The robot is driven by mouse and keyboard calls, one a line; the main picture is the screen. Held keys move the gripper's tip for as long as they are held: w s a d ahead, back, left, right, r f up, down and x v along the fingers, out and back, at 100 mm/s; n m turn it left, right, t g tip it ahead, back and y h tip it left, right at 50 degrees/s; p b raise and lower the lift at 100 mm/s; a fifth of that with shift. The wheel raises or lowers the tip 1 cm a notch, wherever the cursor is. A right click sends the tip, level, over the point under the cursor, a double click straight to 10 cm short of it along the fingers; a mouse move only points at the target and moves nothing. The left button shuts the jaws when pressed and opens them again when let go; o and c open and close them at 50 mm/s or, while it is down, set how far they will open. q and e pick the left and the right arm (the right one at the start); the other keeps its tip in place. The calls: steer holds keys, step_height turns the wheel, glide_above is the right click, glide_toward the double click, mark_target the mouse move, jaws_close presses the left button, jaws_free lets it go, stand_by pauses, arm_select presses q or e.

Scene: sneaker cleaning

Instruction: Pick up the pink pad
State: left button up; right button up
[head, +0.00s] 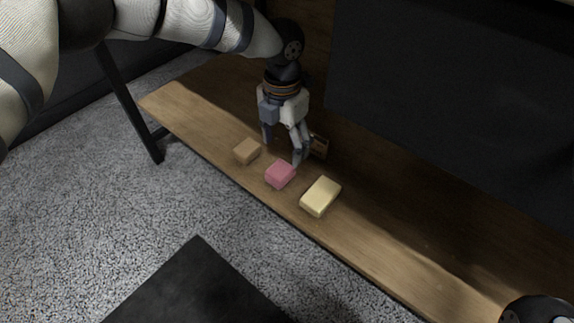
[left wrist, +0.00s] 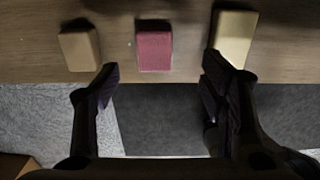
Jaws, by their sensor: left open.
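The pink pad (head: 280,174) lies on the wooden bench (head: 400,254), between a tan block and a pale yellow block. In the left wrist view the pink pad (left wrist: 154,51) sits beyond the fingertips, roughly centred in the gap between them. My left gripper (head: 283,150) is open and empty, with its fingers pointing down just behind the pink pad. In the left wrist view the two fingers of my left gripper (left wrist: 162,75) are spread wide apart. My right gripper cannot be made out in either view.
The tan block (head: 247,151) is left of the pad and the pale yellow block (head: 320,196) is right of it. A small brown object (head: 319,146) stands behind the left gripper. The bench's right part is clear. Grey carpet (head: 100,230) lies in front.

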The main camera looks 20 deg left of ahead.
mark_target(280, 169)
arm_select(q)
step_height(280, 169, down, 4)
steer(key=shift+s+f+b, duration=0.15)
steer(key=shift+f+b, duration=0.05)
steer(key=shift+b, duration=0.35)
steer(key=f, duration=0.1)
steer(key=f+b, duration=0.1)
steer(key=f, duration=0.1)
steer(key=a+f+b, duration=0.1)
steer(key=f, duration=0.1)
steer(key=shift+f, duration=0.1)
steer(key=shift+r, duration=0.2)
arm_select(e)
steer(key=shift+s+d+f+g, duration=0.1)
steer(key=shift+s+f+g, duration=0.1)
steer(key=shift+s+f, duration=0.3)
steer(key=shift+s+f+g, duration=0.2)
steer(key=shift+s+f, duration=0.05)
steer(key=shift+f, duration=0.4)
arm_select(q)
steer(key=c, duration=1.1)
